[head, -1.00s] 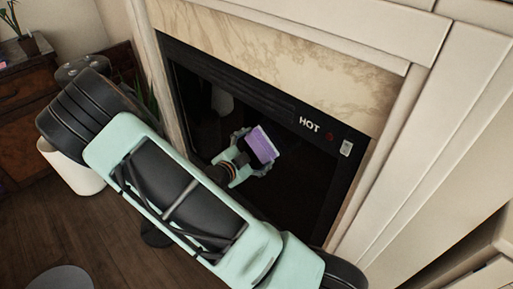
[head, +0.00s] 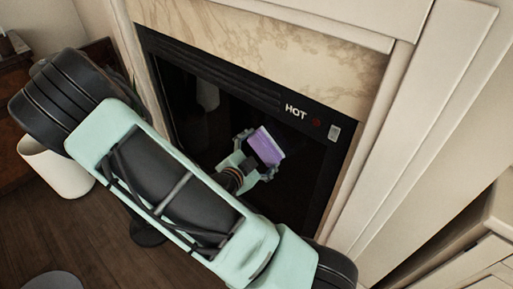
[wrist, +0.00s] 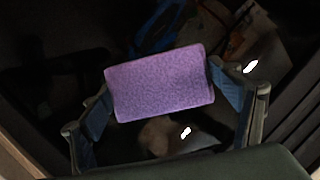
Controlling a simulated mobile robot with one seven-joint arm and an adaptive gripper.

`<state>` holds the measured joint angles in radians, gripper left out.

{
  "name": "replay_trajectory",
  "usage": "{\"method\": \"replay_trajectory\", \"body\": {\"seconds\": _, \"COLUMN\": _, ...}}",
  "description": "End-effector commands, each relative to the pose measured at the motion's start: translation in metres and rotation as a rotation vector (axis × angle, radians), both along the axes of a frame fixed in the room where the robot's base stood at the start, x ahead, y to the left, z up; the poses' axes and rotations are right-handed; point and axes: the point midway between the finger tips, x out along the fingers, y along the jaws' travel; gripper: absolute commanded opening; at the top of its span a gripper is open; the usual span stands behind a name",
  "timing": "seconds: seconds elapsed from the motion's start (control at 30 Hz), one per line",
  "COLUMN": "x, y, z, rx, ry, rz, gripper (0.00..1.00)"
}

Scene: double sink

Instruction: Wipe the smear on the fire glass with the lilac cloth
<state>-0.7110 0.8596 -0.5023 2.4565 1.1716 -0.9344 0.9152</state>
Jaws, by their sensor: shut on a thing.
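The lilac cloth (head: 265,147) is a small purple block-like pad held in my gripper (head: 257,160). In the wrist view the cloth (wrist: 160,84) sits between the two fingers of my gripper (wrist: 162,92), which are shut on its sides. The fire glass (head: 205,130) is a dark pane in a black frame, and the cloth is in front of its middle. I cannot tell whether the cloth touches the glass. I cannot make out a smear; the arm and gripper hide part of the pane.
A white bin (head: 58,168) stands at left on the wooden floor. A cabinet (head: 480,240) is at lower right.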

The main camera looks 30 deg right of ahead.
Motion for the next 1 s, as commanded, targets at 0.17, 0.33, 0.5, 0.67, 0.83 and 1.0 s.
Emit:
{"method": "replay_trajectory", "body": {"seconds": 0.17, "x": -0.006, "y": -0.005, "z": 0.001, "rx": -0.004, "ry": 0.0, "rz": -0.005, "gripper": 0.63}}
{"method": "replay_trajectory", "body": {"seconds": 0.33, "x": -0.019, "y": -0.01, "z": 0.0, "rx": -0.005, "ry": 0.0, "rz": -0.008, "gripper": 0.63}}
{"method": "replay_trajectory", "body": {"seconds": 0.5, "x": -0.033, "y": -0.015, "z": 0.006, "rx": -0.009, "ry": 0.004, "rz": -0.008, "gripper": 0.63}}
{"method": "replay_trajectory", "body": {"seconds": 0.67, "x": -0.041, "y": -0.018, "z": 0.004, "rx": -0.007, "ry": 0.002, "rz": -0.006, "gripper": 0.63}}
{"method": "replay_trajectory", "body": {"seconds": 0.83, "x": -0.043, "y": -0.016, "z": 0.001, "rx": -0.004, "ry": -0.001, "rz": -0.005, "gripper": 0.63}}
{"method": "replay_trajectory", "body": {"seconds": 1.0, "x": -0.032, "y": -0.012, "z": 0.002, "rx": -0.003, "ry": -0.003, "rz": -0.004, "gripper": 0.63}}
